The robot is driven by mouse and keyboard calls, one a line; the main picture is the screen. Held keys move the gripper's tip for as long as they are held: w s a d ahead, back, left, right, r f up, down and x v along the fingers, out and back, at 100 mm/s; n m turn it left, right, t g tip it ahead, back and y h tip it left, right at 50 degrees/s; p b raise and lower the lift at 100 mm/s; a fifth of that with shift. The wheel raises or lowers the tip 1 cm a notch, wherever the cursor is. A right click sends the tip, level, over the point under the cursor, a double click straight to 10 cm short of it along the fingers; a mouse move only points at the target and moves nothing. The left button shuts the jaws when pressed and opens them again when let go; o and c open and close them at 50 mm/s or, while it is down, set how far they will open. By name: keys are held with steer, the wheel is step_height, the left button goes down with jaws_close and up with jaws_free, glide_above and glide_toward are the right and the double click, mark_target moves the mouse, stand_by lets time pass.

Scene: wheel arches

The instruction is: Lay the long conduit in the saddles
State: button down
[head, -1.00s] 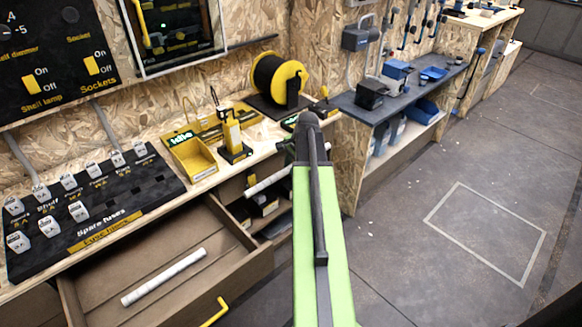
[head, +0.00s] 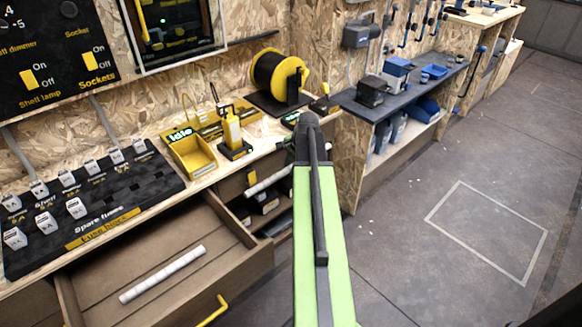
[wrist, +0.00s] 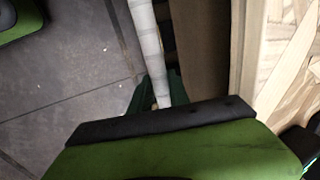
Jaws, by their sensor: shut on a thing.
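A pale grey-white conduit (wrist: 148,45) runs from the top of the wrist view down between the dark green jaws of my gripper (wrist: 160,97), which is shut on it. In the head view part of this conduit (head: 268,181) sticks out left of my green arm, in front of the bench. My arm hides the rest of it and most of the gripper. A second white conduit (head: 163,274) lies in the open drawer (head: 105,262). I cannot make out the saddles in either view.
The drawer with its yellow handle (head: 212,311) juts out at lower left. Above it are the fuse board (head: 140,190), a yellow tray (head: 192,154) and a cable reel (head: 280,78). A dark-topped bench (head: 400,95) stands to the right.

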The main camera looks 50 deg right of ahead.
steer(key=shift+f, duration=0.1)
steer(key=shift+f+b, duration=0.6)
steer(key=shift+b, duration=0.15)
steer(key=shift+f, duration=0.1)
steer(key=c, duration=0.7)
jaws_free()
step_height(320, 180, up, 9)
steer(key=p, duration=0.9)
steer(key=shift+w, duration=0.1)
